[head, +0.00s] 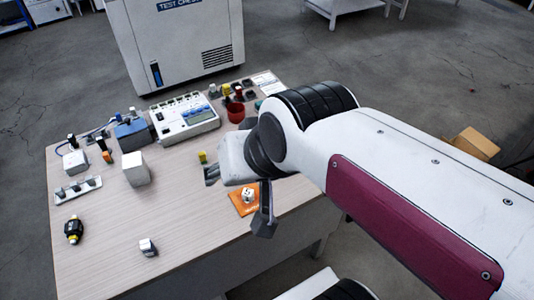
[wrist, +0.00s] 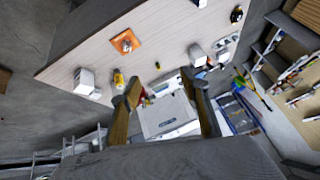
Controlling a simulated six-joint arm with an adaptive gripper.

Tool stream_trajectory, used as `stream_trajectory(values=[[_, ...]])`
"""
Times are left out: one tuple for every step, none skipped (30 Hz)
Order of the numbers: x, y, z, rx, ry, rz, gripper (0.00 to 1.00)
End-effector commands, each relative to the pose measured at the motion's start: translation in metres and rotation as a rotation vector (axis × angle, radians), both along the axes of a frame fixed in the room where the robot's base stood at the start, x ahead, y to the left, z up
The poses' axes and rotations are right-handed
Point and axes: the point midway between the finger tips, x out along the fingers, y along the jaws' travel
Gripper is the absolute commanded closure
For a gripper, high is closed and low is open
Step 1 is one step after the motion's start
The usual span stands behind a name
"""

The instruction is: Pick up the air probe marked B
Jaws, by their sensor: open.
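No letter B is readable in either view, so I cannot tell which item is the air probe marked B. Small candidates on the table are a yellow-and-black device (head: 74,231) at the left, a small grey-and-white piece (head: 147,247) near the front edge, and a small yellow piece (head: 202,157) beside my gripper. A white piece (head: 248,195) sits on an orange mat (head: 236,207), partly behind a finger. My gripper (head: 238,200) is open and empty above the table's right part. Its two fingers also show apart in the wrist view (wrist: 160,82).
The wooden table (head: 110,265) holds a white cube (head: 136,169), a rack strip (head: 78,190), a white instrument (head: 185,118), a blue device (head: 132,134) and a red cup (head: 235,112). A test chamber (head: 178,45) stands behind. The table's front middle is mostly clear.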

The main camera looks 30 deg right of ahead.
Motion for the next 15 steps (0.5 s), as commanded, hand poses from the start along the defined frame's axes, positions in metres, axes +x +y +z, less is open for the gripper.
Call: stream_trajectory(values=[[0.013,0.005,0.002,0.043,-0.01,-0.036,0.55],[0.021,0.008,0.004,0.072,-0.018,-0.061,0.55],[0.032,0.012,0.007,0.114,-0.031,-0.096,0.55],[0.04,0.015,0.009,0.143,-0.04,-0.122,0.55],[0.048,0.018,0.01,0.174,-0.047,-0.15,0.55],[0.058,0.022,0.013,0.214,-0.057,-0.186,0.55],[0.066,0.024,0.014,0.244,-0.066,-0.214,0.55],[0.074,0.026,0.016,0.276,-0.074,-0.242,0.55],[0.085,0.029,0.018,0.315,-0.083,-0.279,0.55],[0.093,0.031,0.019,0.346,-0.089,-0.309,0.55],[0.1,0.032,0.021,0.376,-0.095,-0.337,0.55],[0.111,0.035,0.023,0.416,-0.104,-0.375,0.55],[0.119,0.036,0.024,0.447,-0.111,-0.403,0.55],[0.126,0.037,0.025,0.476,-0.116,-0.433,0.55],[0.137,0.039,0.026,0.517,-0.125,-0.472,0.55]])
